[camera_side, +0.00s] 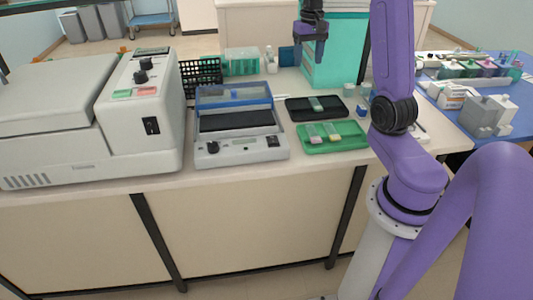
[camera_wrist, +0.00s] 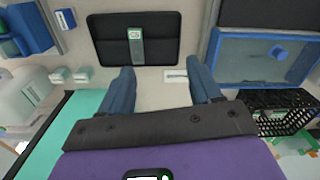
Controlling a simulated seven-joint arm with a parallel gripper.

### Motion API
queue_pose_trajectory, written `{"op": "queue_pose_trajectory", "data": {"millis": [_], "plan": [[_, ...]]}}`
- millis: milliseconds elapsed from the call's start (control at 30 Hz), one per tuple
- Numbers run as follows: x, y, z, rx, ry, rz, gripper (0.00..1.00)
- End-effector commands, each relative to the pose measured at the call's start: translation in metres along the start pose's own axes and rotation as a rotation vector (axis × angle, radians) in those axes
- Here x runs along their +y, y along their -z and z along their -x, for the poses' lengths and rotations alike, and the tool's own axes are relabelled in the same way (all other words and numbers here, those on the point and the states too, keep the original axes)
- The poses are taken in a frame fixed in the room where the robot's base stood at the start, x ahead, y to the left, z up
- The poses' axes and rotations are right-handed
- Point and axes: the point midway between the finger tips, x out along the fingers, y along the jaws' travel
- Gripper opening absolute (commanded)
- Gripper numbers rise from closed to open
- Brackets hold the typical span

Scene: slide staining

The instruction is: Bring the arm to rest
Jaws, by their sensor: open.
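My gripper (camera_side: 312,48) is open and empty, raised above the back of the bench in the side view. In the wrist view my gripper (camera_wrist: 163,92) shows its two blue-grey fingers spread apart, with the bench top between them. A black tray (camera_side: 296,112) lies on the bench below and in front of it, with one slide (camera_side: 316,104) on it. The black tray also shows in the wrist view (camera_wrist: 108,46), with the slide (camera_wrist: 135,46) upright in the picture. A green tray (camera_side: 351,142) with slides lies in front of the black tray.
A grey device with a blue lid (camera_side: 234,95) stands left of the trays, and a large grey machine (camera_side: 145,110) stands farther left. A black rack (camera_side: 200,76) and a teal box (camera_side: 330,55) stand at the back. A blue mat (camera_side: 515,100) with containers lies at the right.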

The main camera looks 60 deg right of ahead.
Motion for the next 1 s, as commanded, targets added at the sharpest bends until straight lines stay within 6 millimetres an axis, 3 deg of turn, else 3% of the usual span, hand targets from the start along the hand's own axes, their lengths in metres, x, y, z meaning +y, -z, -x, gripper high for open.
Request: {"op": "queue_pose_trajectory", "data": {"millis": [33,200,500,733,1000], "plan": [[-0.023,-0.009,0.001,0.002,0.000,0.070,0.63],[-0.085,-0.048,0.002,0.006,0.002,0.283,0.63],[-0.161,-0.138,0.000,0.010,0.006,0.656,0.63],[-0.187,-0.217,-0.005,0.013,0.010,0.943,0.63],[-0.184,-0.305,-0.014,0.017,0.018,1.280,0.63]]}}
